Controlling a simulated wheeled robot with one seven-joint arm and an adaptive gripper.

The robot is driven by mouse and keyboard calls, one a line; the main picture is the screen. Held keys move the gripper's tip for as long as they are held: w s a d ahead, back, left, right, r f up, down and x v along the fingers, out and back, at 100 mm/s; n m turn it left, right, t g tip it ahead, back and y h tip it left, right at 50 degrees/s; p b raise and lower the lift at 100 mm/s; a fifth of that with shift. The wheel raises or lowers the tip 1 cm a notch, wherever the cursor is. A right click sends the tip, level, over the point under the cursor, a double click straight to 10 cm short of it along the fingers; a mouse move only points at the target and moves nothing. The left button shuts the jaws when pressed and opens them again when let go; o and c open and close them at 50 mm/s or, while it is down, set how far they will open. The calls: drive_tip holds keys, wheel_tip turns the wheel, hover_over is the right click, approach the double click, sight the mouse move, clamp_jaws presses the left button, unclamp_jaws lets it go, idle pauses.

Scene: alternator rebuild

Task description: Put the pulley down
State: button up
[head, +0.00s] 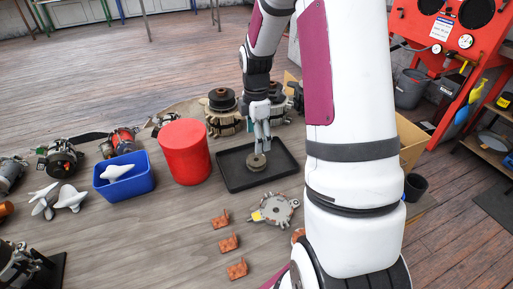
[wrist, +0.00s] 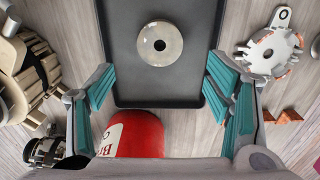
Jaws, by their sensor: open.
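The pulley (head: 257,161) is a small round disc of dull brassy metal. It lies in the black tray (head: 284,177). In the wrist view the pulley (wrist: 160,44) shows from above as a pale disc with a dark centre hole, flat on the tray floor. My gripper (head: 262,146) points down just above it in the head view. In the wrist view my gripper (wrist: 163,90) has its teal-padded fingers wide apart, with nothing between them, and the pulley is ahead of them.
A red canister (head: 184,152) stands left of the tray, with a blue bin (head: 125,184) farther left. Alternator cores (head: 222,115) stand behind. A metal end bracket (head: 274,209) and orange-brown pieces (head: 228,243) lie in front. A cardboard box (head: 410,143) is to the right.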

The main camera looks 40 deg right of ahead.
drive_tip(key=s+a+r+m+t, duration=0.1)
drive_tip(key=s+a+r+m, duration=0.4)
drive_tip(key=r, duration=0.4)
drive_tip(key=s+a+r+m+t, duration=0.15)
drive_tip(key=s+a+r, duration=0.25)
drive_tip(key=a+r, duration=0.4)
drive_tip(key=s+a+r+m, duration=0.1)
drive_tip(key=s+a+m, duration=0.1)
drive_tip(key=s, duration=0.3)
drive_tip(key=s+a+r+m, duration=0.1)
drive_tip(key=s+a+m, duration=0.1)
drive_tip(key=s, duration=0.3)
drive_tip(key=s+a+r+m+t, duration=0.1)
drive_tip(key=s+a+m, duration=0.1)
drive_tip(key=s+m, duration=0.2)
drive_tip(key=shift+s+r, duration=0.2)
drive_tip(key=shift+s, duration=0.25)
drive_tip(key=shift+r, duration=0.1)
